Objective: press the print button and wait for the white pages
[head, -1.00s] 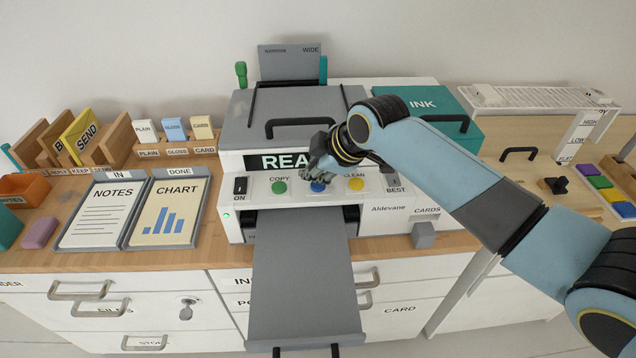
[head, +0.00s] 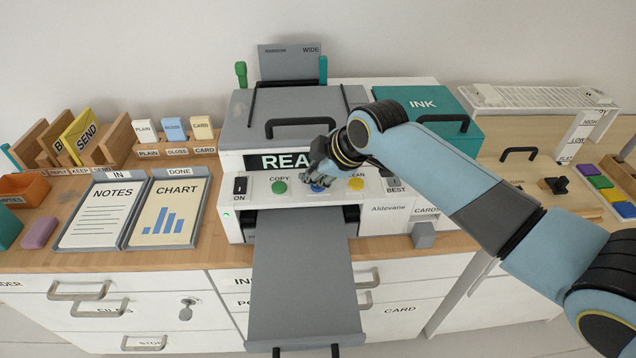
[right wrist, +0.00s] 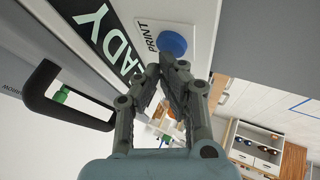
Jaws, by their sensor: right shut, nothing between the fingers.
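The printer (head: 232,165) stands in the middle of the desk, its display (head: 270,162) showing "REA", the rest hidden by my right arm; the right wrist view shows "EADY". The blue print button (right wrist: 172,44) sits beside the word PRINT. In the head view its blue edge (head: 317,188) shows under my right gripper (head: 320,178). The right gripper is shut and empty, its tips (right wrist: 160,72) close to the button; I cannot tell whether they touch it. The grey output tray (head: 302,280) extends toward me with no pages on it. My left gripper is out of view.
The green copy button (head: 279,188) and yellow clean button (head: 357,184) flank the print button. The IN tray (head: 62,243) and DONE tray (head: 207,207) lie left of the printer.

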